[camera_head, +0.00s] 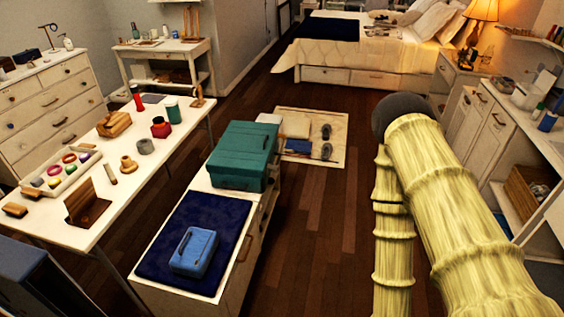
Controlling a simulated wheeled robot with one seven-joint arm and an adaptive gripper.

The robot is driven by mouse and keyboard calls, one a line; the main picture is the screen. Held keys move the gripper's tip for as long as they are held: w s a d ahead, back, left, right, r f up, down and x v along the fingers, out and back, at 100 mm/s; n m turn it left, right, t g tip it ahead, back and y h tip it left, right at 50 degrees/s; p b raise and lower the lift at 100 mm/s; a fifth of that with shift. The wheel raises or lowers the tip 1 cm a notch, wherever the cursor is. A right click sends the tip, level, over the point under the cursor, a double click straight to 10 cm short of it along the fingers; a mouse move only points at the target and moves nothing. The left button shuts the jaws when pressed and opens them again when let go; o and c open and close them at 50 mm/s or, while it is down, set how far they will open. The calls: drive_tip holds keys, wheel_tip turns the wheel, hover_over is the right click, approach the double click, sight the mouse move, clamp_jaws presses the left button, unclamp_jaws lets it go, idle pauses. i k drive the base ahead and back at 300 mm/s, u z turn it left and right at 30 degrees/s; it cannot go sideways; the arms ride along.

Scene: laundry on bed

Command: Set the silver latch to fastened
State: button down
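I cannot make out a silver latch for certain. A pale wooden board (271,158) lies beyond the cabinet, with a beige block (296,126), a blue piece (298,146) and two small dark-grey fittings (326,132) on it. They are too small to tell whether either is a latch or how it is set. A teal case (239,153) and a small blue case (194,251) stand on the low cabinet; no clasp can be read on them. My arm, in a pale yellow sleeve, rises at the right with a dark rounded joint. My gripper is not visible.
A white table (134,188) at left holds several small items, including a tray (56,182) of coloured rings. The low cabinet (256,231) stands in the centre. Open wood floor (322,220) lies to its right. White cupboards (490,140) line the right side; a bed (350,52) is at the back.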

sight(270, 167)
drive_tip(key=z, duration=0.4)
drive_tip(key=i, duration=1.3)
drive_tip(key=u, duration=0.7)
drive_tip(key=i, duration=0.3)
drive_tip(key=u, duration=0.35)
